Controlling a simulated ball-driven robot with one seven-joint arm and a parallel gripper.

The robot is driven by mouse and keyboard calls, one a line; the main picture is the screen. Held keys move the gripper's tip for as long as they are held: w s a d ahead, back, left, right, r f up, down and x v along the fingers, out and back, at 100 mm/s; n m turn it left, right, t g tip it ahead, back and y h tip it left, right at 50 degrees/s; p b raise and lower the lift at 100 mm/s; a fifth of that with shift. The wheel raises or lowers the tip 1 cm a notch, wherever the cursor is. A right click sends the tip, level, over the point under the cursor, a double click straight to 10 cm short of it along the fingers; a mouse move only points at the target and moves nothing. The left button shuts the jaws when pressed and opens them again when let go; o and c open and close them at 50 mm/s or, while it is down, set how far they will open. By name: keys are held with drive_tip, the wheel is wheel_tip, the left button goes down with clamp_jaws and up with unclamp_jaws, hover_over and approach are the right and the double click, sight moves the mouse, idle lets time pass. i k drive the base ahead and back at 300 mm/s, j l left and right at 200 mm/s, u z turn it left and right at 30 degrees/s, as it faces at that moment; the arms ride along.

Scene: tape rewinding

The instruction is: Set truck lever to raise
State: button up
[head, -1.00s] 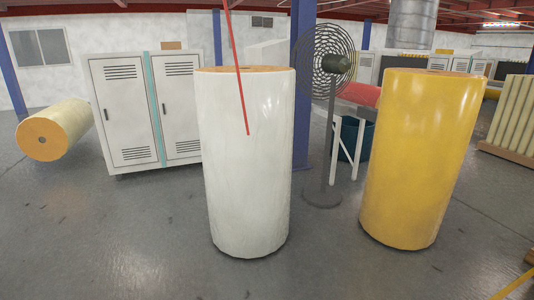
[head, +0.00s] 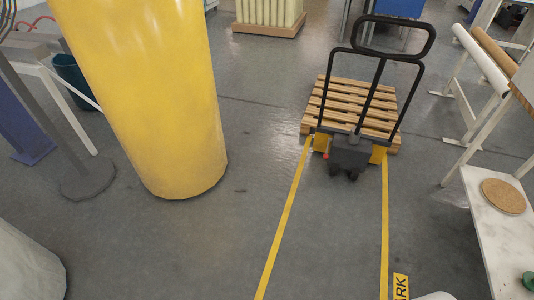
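A pallet truck (head: 350,152) stands on the floor in the upper right of the head view, with a dark grey body, yellow sides and small dark wheels. Its black tubular handle (head: 429,42) rises above it with a loop at the top. A small red part (head: 325,155) shows at the left of the truck's body. I cannot tell if it is the lever, nor which way a lever is set. A wooden pallet (head: 337,91) lies right behind the body, and the forks are hidden. My gripper is not in view.
Yellow floor lines (head: 281,235) lead to the truck, with clear grey floor between them. A large yellow roll (head: 150,95) stands at left, a white roll (head: 25,268) at lower left. A white table (head: 495,235) and a roll stand (head: 468,88) are at right.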

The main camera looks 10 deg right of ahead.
sight(325, 156)
drive_tip(key=i+z, duration=0.55)
drive_tip(key=i+l, duration=0.1)
drive_tip(key=i, duration=0.4)
drive_tip(key=i+l, duration=0.1)
drive_tip(key=i, duration=0.35)
drive_tip(key=i+l+u, duration=0.1)
drive_tip(key=i, duration=0.4)
